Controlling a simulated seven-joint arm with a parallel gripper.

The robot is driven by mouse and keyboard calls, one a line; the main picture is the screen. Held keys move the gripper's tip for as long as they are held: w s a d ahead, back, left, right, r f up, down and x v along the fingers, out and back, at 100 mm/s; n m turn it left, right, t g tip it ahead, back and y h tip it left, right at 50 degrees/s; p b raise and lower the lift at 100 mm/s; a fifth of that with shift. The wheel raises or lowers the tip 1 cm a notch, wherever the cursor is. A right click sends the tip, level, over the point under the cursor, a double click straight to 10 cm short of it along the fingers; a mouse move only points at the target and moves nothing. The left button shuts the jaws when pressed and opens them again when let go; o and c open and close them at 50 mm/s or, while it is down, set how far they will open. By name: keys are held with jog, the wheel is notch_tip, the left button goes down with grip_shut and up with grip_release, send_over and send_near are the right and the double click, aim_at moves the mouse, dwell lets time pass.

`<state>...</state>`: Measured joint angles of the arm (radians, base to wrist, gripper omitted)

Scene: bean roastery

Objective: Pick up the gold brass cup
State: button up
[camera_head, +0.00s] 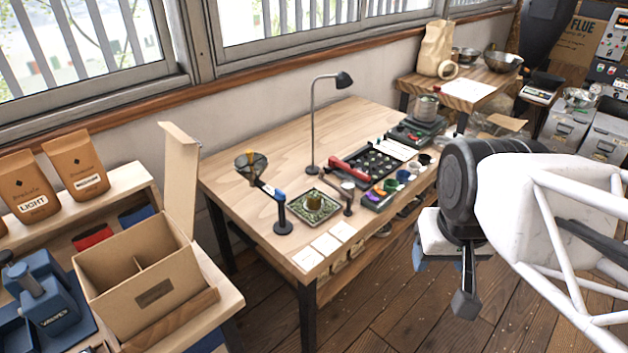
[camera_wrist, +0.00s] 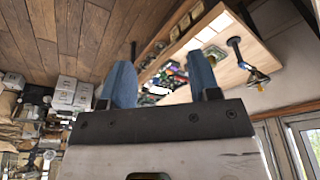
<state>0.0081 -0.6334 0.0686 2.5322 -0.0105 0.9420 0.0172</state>
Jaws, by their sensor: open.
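I cannot make the cup out clearly in the wrist view. My gripper (camera_head: 446,262) is to the right of the table, over the wooden floor, well apart from the cup. In the wrist view its two blue fingers (camera_wrist: 161,70) are spread with nothing between them.
The wooden table (camera_head: 255,200) also holds a black lamp (camera_head: 312,120), a funnel stand (camera_head: 283,226), white cards (camera_head: 325,244), a red-handled tool (camera_head: 347,170) and several small colored cups (camera_head: 390,186). A cardboard box (camera_head: 140,285) stands on the left shelf. Floor between table and gripper is clear.

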jog(key=o, duration=0.5)
jog(key=w+a+f+m+y, duration=0.3)
jog(key=w+a+m, duration=0.1)
jog(key=w, duration=0.5)
jog(key=w+a+f+m+y, duration=0.3)
jog(key=w+a+m+y, duration=0.15)
jog(key=w, duration=0.35)
jog(key=w+a+f+m+y, duration=0.2)
jog(key=w+a+f+m, duration=0.2)
jog(key=w, duration=0.5)
jog(key=w+f+m+t, duration=0.2)
jog(key=w+f+m, duration=0.2)
jog(key=w+f, duration=0.2)
jog(key=w+d+f+m+t, duration=0.1)
jog(key=w+f+m+t, duration=0.1)
jog(key=w+f+m, duration=0.3)
jog(key=w+f+m+t, duration=0.3)
jog(key=w+f+m, duration=0.2)
jog(key=w+f, duration=0.2)
jog(key=shift+w+d, duration=0.3)
jog(key=shift+w, duration=0.05)
